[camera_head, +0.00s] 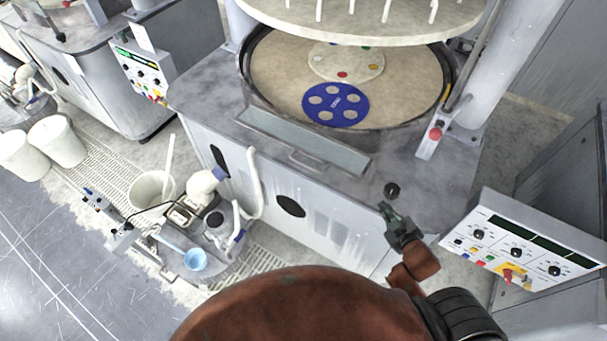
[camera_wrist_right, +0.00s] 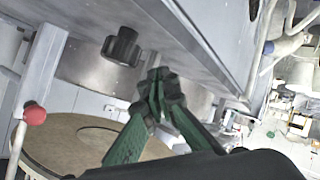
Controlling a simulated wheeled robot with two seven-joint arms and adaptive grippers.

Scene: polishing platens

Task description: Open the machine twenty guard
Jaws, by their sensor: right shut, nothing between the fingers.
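The nearest polishing machine (camera_head: 335,195) fills the middle of the head view, with a round beige platen (camera_head: 285,75) set in its top. A long grey panel with a handle (camera_head: 305,140) lies along the front edge of the platen; I cannot tell if it is the guard, and no number is readable. My right gripper (camera_head: 385,209) is shut and empty, just below a black knob (camera_head: 392,190) on the machine's front right corner. In the right wrist view the green fingers (camera_wrist_right: 160,88) are together, apart from the black knob (camera_wrist_right: 122,46). My left gripper is not in view.
A blue disc with holes (camera_head: 336,104) lies on the platen. A red-knobbed lever (camera_head: 435,132) stands right of it. A control panel (camera_head: 520,250) is right of my gripper. Buckets (camera_head: 152,190) and pump parts stand on the floor at left.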

